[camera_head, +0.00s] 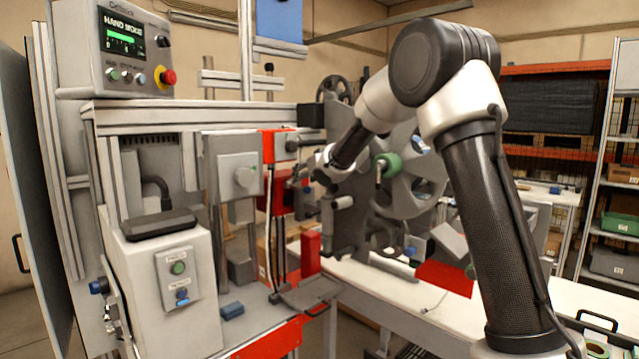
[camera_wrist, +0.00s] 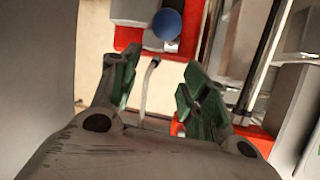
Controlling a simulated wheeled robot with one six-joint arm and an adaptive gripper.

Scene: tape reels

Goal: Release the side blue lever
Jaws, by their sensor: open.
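In the wrist view, a round blue knob (camera_wrist: 167,24), which looks like the lever's end, sits in front of a grey and red mount at the top centre. My gripper (camera_wrist: 162,62) is open, with green-padded fingers on either side of a gap just below the knob. The knob is beyond the fingertips and nothing is held. A thin light rod (camera_wrist: 149,82) shows in the gap; I cannot tell whether it joins the knob. In the head view, my gripper (camera_head: 312,181) is beside the machine's red and grey blocks, and I cannot make out this knob there.
A control panel (camera_head: 125,45) stands upper left. Another blue knob (camera_head: 98,286) is on the machine's lower left. A white table (camera_head: 375,290) lies below my arm.

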